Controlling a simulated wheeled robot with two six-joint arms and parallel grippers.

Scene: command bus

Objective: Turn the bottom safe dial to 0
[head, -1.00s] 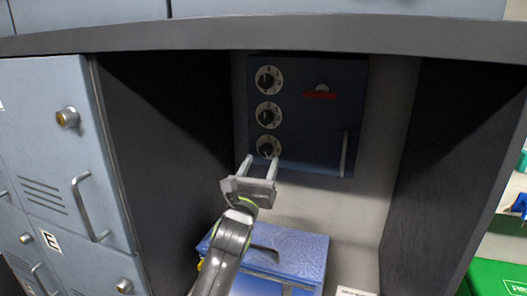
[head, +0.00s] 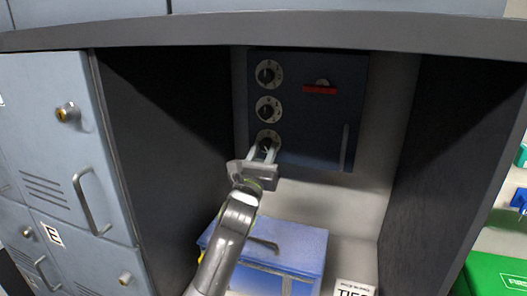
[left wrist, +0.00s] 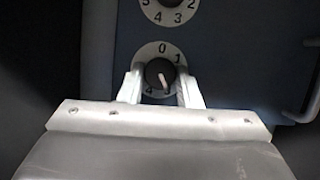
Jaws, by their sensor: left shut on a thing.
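The bottom safe dial (head: 268,134) is the lowest of three round dials on the blue safe door (head: 310,130). It also shows in the left wrist view (left wrist: 155,66), with a dark knob, a white number ring and a pinkish mark. The ring's 0 is at the top and 1 at upper right; 4 shows at lower left. The mark sits low on the knob, away from the 0. My left gripper (head: 263,151) is shut on the knob, one finger on each side. The fingers hide part of the ring. My right gripper is not in view.
The middle dial (head: 268,109) and top dial (head: 269,74) sit above. The safe handle (head: 346,148) is to the right. A blue box (head: 290,243) stands below, near my left arm. Dark side panels (head: 165,135) and the shelf edge (head: 300,32) frame the recess.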

